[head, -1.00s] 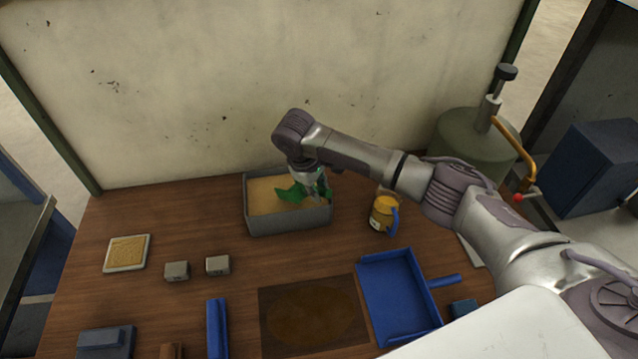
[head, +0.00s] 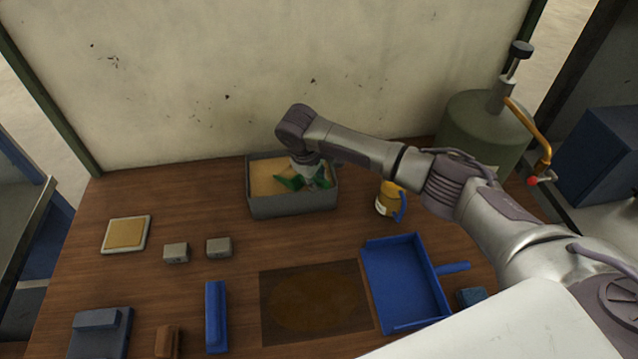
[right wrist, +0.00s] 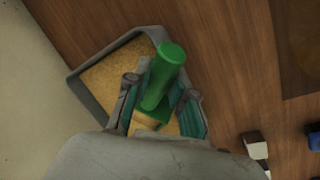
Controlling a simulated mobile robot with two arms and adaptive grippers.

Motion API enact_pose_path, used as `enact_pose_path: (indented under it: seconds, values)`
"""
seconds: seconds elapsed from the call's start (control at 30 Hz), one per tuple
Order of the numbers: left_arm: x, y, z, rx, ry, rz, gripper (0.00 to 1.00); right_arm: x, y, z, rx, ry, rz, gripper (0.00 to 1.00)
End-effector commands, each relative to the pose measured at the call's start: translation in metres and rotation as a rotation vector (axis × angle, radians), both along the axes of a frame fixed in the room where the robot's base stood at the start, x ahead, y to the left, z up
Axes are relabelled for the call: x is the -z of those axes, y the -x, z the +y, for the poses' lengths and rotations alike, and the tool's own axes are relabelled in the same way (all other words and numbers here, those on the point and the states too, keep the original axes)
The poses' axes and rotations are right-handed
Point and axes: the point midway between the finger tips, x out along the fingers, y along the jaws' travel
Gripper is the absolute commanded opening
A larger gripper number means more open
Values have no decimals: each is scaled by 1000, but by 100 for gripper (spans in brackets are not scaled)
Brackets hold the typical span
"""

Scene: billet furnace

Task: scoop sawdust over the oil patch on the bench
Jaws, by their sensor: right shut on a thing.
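A grey bin (head: 292,206) of tan sawdust (head: 264,178) stands at the back middle of the bench. My right gripper (head: 311,181) is down at the bin's right part, shut on a green scoop (head: 289,183). In the right wrist view the scoop's green handle (right wrist: 164,80) lies between the fingers, and some tan sawdust shows at its lower end. How deep the scoop sits in the sawdust is hidden. The oil patch (head: 315,302) is a dark brown stain on the front middle of the bench, with no sawdust visible on it. My left gripper is not in view.
A blue dustpan (head: 404,284) lies right of the patch and a blue bar-shaped object (head: 216,316) left of it. A yellow mug-like container (head: 386,199) with a blue handle stands right of the bin. Two small grey blocks (head: 176,252) and a tan-topped tile (head: 126,234) lie left.

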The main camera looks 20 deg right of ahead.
Motion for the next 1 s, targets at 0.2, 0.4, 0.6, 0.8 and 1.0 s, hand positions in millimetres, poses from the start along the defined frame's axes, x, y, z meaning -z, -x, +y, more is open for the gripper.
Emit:
enact_pose_path:
  seconds: [0.2, 0.4, 0.6, 0.8, 1.0]
  values:
    - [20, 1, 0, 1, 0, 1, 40, 12, -1, 0, -3, -33, -60, 0]
    - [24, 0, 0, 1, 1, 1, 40, 10, -1, 1, -3, -59, -111, 0]
    - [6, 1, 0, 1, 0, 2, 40, -1, 4, -1, -3, -83, -154, 0]
    - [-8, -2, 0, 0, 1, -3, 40, -11, 8, -4, -2, -111, -210, 0]
    - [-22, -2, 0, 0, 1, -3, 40, -22, 14, -7, -1, -142, -269, 0]
